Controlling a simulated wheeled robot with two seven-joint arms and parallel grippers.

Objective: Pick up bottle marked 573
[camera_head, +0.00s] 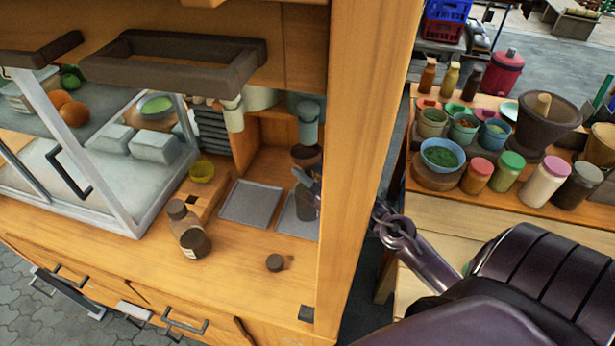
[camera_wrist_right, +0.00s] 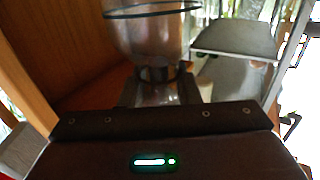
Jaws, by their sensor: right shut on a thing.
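A brown bottle with a pale band and dark cap (camera_head: 187,228) stands on the wooden counter; no number on it is readable. My right gripper (camera_head: 305,184) reaches in past the wooden post and is shut on a dark bottle-like thing (camera_head: 306,204) above a grey tray; its marking cannot be read. My left gripper is not in view.
The wooden post (camera_head: 365,130) stands close beside my right arm. Jars and bowls crowd the right table (camera_head: 460,215).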

